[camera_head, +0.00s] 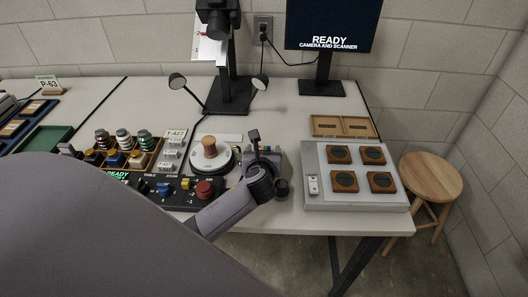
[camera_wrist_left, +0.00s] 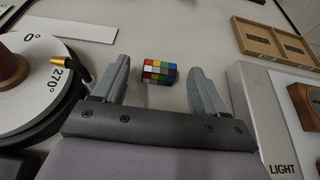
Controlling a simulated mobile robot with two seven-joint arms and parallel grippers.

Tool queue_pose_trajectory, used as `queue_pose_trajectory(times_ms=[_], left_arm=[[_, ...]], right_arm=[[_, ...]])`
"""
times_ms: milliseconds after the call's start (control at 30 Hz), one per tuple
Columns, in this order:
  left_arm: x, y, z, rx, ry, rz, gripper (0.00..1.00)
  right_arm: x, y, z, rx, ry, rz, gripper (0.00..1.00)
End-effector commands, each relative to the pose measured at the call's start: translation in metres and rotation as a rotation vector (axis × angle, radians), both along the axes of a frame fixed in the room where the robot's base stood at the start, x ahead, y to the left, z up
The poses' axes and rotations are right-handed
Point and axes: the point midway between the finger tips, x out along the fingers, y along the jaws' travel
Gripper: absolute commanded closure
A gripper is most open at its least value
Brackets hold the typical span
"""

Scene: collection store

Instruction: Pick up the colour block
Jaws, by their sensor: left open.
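The colour block (camera_wrist_left: 159,72) is a small cube with white, red, green, blue, yellow and orange squares. In the left wrist view it sits on the pale table, between and slightly beyond my two fingers. My left gripper (camera_head: 263,160) is open and empty, low over the table between the round turntable and the light panel. In the head view the gripper and wrist largely hide the block. I cannot tell if a finger touches it; gaps show on both sides in the wrist view. My right gripper is not in view.
The turntable (camera_head: 213,166) with a wooden knob stands close left, its brass pointer (camera_wrist_left: 61,62) near my left finger. The light panel (camera_head: 320,160) with several framed pieces is close right. A wooden tray (camera_head: 343,136) lies behind it. A control box (camera_head: 180,204) is front left.

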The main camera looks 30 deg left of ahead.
Motion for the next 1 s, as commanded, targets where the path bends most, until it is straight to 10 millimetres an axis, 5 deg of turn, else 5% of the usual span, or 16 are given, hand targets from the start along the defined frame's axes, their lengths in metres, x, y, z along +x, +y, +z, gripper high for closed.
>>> queue_pose_trajectory(times_ms=[433, 467, 633, 1000], left_arm=[[0.0149, 0.0087, -0.0073, 0.000, 0.000, -0.001, 0.28], [0.0149, 0.0087, -0.0073, 0.000, 0.000, -0.001, 0.31], [0.0148, 0.0086, -0.0073, 0.000, 0.000, -0.001, 0.86], [0.0148, 0.0087, -0.0040, 0.000, -0.001, -0.001, 0.87]], right_arm=[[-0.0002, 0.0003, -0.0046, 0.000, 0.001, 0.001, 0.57], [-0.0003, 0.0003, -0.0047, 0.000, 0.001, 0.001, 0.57], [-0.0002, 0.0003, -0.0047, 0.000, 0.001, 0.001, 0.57], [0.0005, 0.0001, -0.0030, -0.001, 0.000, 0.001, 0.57]])
